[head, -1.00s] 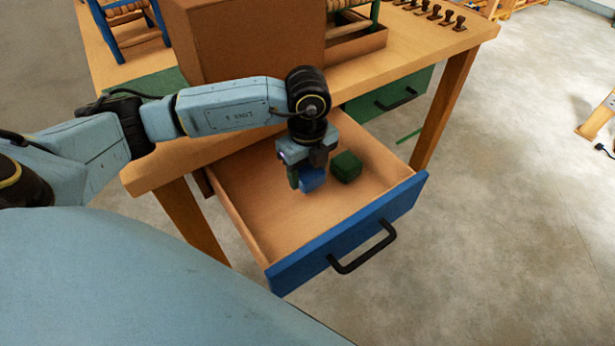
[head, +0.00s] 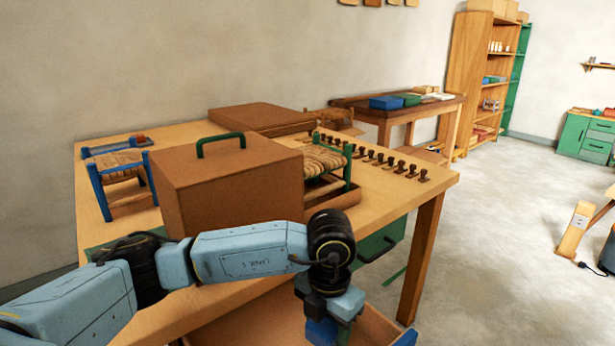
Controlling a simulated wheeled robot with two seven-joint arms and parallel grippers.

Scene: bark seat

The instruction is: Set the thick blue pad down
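My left gripper (head: 335,313) hangs over the open drawer (head: 255,327) at the table's front, near the bottom edge of the head view. The thick blue pad (head: 321,332) is at its fingers, and the gripper looks shut on it. The lower part of the pad and the fingertips are cut off by the frame edge. A dark green part shows beside the pad; I cannot tell what it is. Most of the drawer's inside is out of view. My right gripper is not in view.
A large brown box with a green handle (head: 230,190) stands on the worktable (head: 400,200) behind my arm. Woven stools (head: 122,178) and a row of dark stamp-like pieces (head: 380,156) stand beside it. A green drawer (head: 380,240) is under the table. Floor at right is mostly clear.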

